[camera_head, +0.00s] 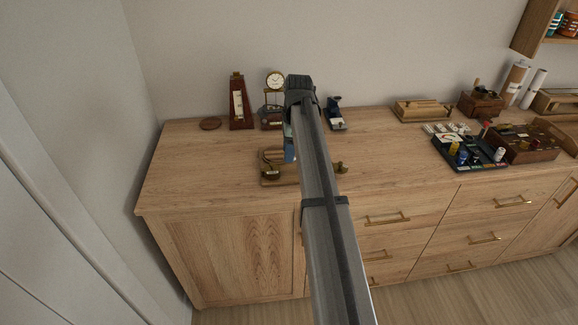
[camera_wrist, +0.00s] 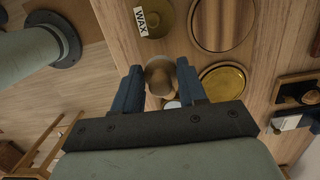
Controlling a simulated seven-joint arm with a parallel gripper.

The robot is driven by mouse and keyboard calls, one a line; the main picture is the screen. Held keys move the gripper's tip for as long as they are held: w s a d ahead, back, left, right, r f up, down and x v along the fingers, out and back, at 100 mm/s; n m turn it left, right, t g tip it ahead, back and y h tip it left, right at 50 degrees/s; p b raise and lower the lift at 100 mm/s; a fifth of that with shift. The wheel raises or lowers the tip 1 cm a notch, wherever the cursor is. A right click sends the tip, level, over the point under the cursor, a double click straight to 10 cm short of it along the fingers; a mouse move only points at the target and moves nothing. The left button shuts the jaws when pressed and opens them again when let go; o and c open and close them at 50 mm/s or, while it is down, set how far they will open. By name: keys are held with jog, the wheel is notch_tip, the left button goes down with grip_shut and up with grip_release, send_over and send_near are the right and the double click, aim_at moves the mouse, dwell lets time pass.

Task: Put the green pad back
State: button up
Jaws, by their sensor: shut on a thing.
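My gripper (camera_wrist: 160,70) has its two blue fingers on either side of a round, brownish knob (camera_wrist: 159,78) in the wrist view, and is shut on it. What lies under the knob is mostly hidden. In the head view my arm hides most of the gripper; a blue part of it (camera_head: 289,150) shows above a brass stand (camera_head: 275,181) on the sideboard. I cannot make out a green pad in either view. In the wrist view a dish labelled WAX (camera_wrist: 155,17), a round wooden disc with a brass rim (camera_wrist: 222,22) and a brass dish (camera_wrist: 222,82) lie near the fingers.
A metronome (camera_head: 239,105), a small clock (camera_head: 275,82) and a blue device (camera_head: 334,113) stand along the back. A dark tray (camera_head: 470,164) of small items is at the right. The sideboard's left top (camera_head: 190,165) is clear.

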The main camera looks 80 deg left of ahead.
aim_at(289, 174)
jog(key=shift+f, duration=3.05)
jog(key=shift+f, duration=0.1)
jog(key=o, duration=1)
jog(key=r, duration=0.4)
jog(key=w+r, duration=0.1)
jog(key=r, duration=0.7)
jog(key=shift+w, duration=0.25)
